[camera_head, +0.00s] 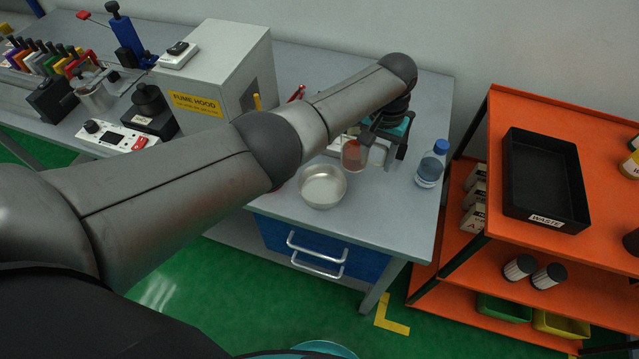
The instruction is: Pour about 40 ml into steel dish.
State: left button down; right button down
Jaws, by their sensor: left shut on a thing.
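The steel dish (323,188) is a round, shallow, shiny bowl on the grey bench near its front edge, and its inside looks empty. My left gripper (380,148) is at the right end of the bench, to the right of the dish and a little behind it. It is shut on a clear beaker (354,156) with reddish liquid in it. The beaker is just right of the dish's rim and looks about upright. The gripper partly hides its far side, and I cannot tell how high it is above the bench. My right gripper is not in view.
A blue-capped bottle (432,165) stands at the bench's right end. A grey fume hood box (225,75) stands left behind my arm. An orange shelf cart (485,150) with a black waste tray (520,205) is to the right. Some bench behind my arm is clear.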

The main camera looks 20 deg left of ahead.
pick_arm(q)
jog(key=shift+w+d, duration=0.1)
jog(key=shift+r+p, duration=0.1)
jog(key=shift+p, duration=0.25)
jog(key=s+a+r+t+h+b, duration=0.1)
jog(key=s+a+t+h+b, duration=0.2)
jog(key=t+h+b, duration=0.4)
jog(key=s+t+b, duration=0.1)
jog(key=t, duration=0.2)
jog(key=shift+s+a+r+h, duration=0.3)
jog(key=shift+s+a+h, duration=0.1)
dwell(1.1)
